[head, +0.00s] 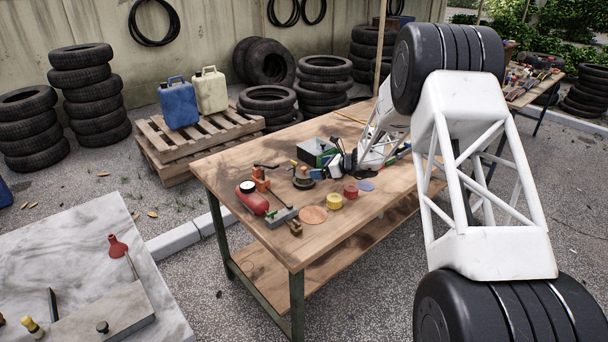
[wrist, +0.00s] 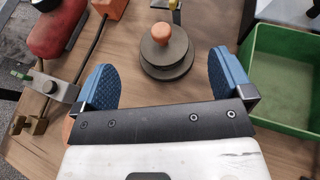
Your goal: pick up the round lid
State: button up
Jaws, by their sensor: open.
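The round lid (wrist: 165,65) is a dark, stepped disc with an orange knob on top. It lies on the wooden table (head: 240,165), and it also shows in the head view (head: 304,184). My gripper (wrist: 162,78) has blue, ribbed finger pads that are spread wide apart with nothing between them. In the wrist view the lid is ahead of the pads, between their lines. In the head view my gripper (head: 344,166) is just to the right of the lid. The exact height gap cannot be told.
A green open bin (wrist: 285,75) stands close to the right pad. A red rounded tank (head: 252,198) and a grey metal block (head: 281,216) lie to the left. A yellow roll (head: 335,201), a red roll (head: 350,191) and an orange disc (head: 313,215) lie nearer the front edge.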

aim_at(304, 168)
jog(key=shift+w+f, duration=0.1)
dwell(0.3)
jog(key=shift+x, duration=1.3)
jog(key=shift+x, duration=2.6)
jog(key=c, duration=1)
